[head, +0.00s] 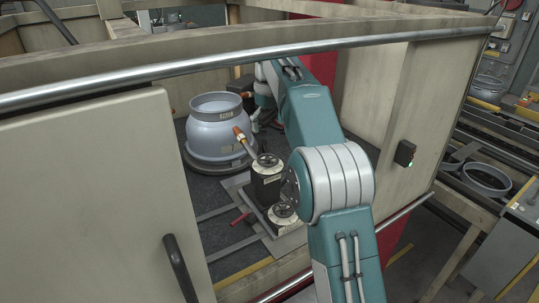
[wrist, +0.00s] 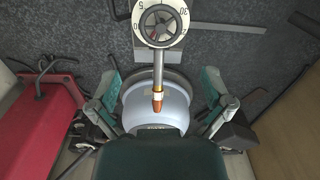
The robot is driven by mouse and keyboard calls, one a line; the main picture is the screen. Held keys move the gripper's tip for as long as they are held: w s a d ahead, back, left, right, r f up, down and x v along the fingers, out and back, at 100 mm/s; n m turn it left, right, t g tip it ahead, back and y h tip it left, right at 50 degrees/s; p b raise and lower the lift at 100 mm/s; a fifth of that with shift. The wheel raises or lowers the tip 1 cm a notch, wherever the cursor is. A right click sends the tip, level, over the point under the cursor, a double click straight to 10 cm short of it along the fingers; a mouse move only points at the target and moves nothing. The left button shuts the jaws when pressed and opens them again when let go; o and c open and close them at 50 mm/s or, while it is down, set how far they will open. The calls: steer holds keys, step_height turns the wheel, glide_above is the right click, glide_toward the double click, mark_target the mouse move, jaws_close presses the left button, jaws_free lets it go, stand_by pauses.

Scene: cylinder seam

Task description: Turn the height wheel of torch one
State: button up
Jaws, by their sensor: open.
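A dark torch stand (head: 266,188) carries a round handwheel (head: 267,160) on top and a second, lower wheel (head: 283,211) in front, partly hidden by my arm. I cannot tell which is the height wheel. One numbered wheel (wrist: 160,22) shows at the top of the wrist view. The torch (head: 247,143) slopes towards a grey cylinder (head: 218,125); its copper tip (wrist: 158,104) shows in the wrist view. My gripper (wrist: 160,78) has its teal fingers spread wide, with nothing held. The wheel lies beyond the fingertips, apart from them. In the head view my arm mostly hides the gripper.
Beige walls with a metal rail (head: 250,54) surround the cell. A cream door panel (head: 90,205) stands at front left. A red block (wrist: 38,110) lies at the left in the wrist view.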

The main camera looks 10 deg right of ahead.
mark_target(269, 159)
step_height(269, 159, down, 10)
steer(key=shift+r, duration=0.1)
steer(key=c, duration=0.9)
